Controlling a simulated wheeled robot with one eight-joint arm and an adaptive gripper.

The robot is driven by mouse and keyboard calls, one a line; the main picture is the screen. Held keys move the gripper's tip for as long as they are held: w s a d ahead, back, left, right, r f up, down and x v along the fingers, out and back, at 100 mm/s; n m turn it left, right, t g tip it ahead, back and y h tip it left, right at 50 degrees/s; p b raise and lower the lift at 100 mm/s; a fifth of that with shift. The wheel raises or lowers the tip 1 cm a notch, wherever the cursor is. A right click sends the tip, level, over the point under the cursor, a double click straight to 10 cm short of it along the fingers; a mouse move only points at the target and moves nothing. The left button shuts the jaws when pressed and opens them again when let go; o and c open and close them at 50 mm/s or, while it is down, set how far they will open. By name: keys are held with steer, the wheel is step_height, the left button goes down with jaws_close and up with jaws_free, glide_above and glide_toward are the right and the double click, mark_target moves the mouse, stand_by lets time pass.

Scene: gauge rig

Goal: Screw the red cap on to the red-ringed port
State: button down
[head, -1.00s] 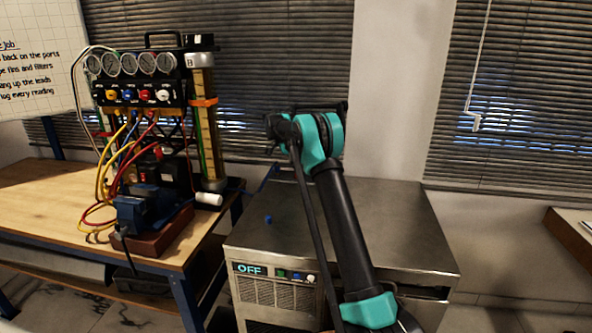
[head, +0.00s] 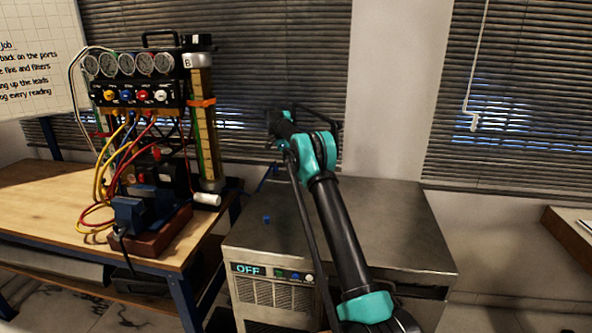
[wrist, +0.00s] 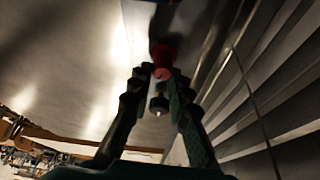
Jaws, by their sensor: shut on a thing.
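The red cap (wrist: 162,58) shows in the wrist view between the tips of my gripper (wrist: 160,76). The two fingers are shut on it, and it sticks out beyond them. A small dark part (wrist: 158,104) shows between the fingers, nearer the palm; I cannot tell what it is. In the head view my arm stands over the metal cabinet, and the fingers and cap cannot be made out there. The gauge rig (head: 138,95) stands on the bench at the left. I cannot pick out the red-ringed port in either view.
The metal cabinet (head: 385,215) has a mostly bare top with a small blue piece (head: 267,218) near its left side. On the wooden bench (head: 50,205) are a blue vise (head: 138,210), looped leads and a white cylinder (head: 207,199). Window blinds (head: 270,60) hang behind.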

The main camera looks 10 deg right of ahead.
steer(key=c, duration=1.6)
jaws_free()
steer(key=shift+s+a, duration=0.15)
steer(key=shift+a, duration=0.25)
steer(key=o, duration=0.6)
steer(key=shift+d, duration=0.15)
steer(key=shift+r, duration=0.15)
steer(key=shift+v, duration=3.65)
